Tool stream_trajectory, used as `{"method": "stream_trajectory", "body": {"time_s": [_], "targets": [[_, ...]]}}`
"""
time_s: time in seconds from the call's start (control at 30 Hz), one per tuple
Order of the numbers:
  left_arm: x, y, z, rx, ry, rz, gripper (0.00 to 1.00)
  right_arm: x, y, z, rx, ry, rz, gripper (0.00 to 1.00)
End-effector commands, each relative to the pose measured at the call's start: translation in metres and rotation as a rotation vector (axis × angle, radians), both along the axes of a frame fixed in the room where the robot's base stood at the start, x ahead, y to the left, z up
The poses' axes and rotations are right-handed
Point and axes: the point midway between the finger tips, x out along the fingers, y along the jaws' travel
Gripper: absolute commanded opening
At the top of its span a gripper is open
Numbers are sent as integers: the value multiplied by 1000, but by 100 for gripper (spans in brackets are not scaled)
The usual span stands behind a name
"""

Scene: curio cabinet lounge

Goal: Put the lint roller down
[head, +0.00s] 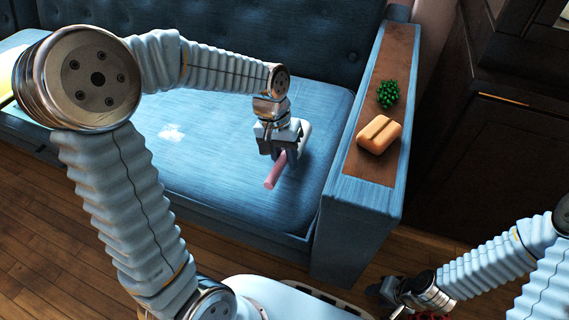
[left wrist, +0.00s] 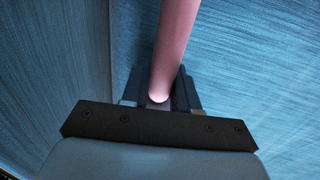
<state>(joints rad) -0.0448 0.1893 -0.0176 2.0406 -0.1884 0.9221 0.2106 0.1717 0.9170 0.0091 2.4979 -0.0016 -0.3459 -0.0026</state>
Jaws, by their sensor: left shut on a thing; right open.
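My left gripper (head: 278,150) is shut on the lint roller (head: 274,172), over the right part of the blue sofa seat (head: 235,190). The roller's pink handle sticks out below the fingers and slants down to the left. In the left wrist view the pink handle (left wrist: 176,45) runs up and away from between the dark fingers (left wrist: 158,98). The rest of the roller is not clear. I cannot tell whether the roller touches the seat. My right gripper (head: 418,298) is low at the bottom right, open and away from the sofa.
The sofa's right armrest has a wooden top (head: 397,62) that bears a green spiky ball (head: 389,93) and an orange-tan block (head: 379,134). A white patch (head: 171,132) lies on the seat. A dark cabinet (head: 480,130) stands right. The seat's front middle is clear.

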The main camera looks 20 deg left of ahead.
Motion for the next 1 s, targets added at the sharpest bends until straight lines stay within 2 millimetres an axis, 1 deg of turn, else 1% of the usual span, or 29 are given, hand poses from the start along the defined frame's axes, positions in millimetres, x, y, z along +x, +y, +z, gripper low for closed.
{"method": "stream_trajectory", "body": {"time_s": [0.03,0.1,0.33,0.47,0.5,0.63,0.67,0.9,1.0], "targets": [[-1,1,-12,1,3,1,0,0,0,-5,1,1,0,43],[-1,1,-21,0,2,2,0,0,1,-7,1,2,1,43],[-1,1,-22,0,0,2,0,0,1,-5,1,2,1,43],[-1,1,-25,0,0,2,0,0,1,-8,2,1,2,43],[-1,1,-25,0,1,2,32,0,1,-8,2,1,1,43],[-1,1,-25,0,1,2,52,0,1,-7,2,1,2,43],[-1,1,-25,0,1,2,55,0,1,-7,2,1,2,43],[-1,1,-24,0,1,2,55,0,1,-7,2,1,2,43],[-1,1,-18,0,-1,2,55,0,1,-3,1,1,0,43]]}}
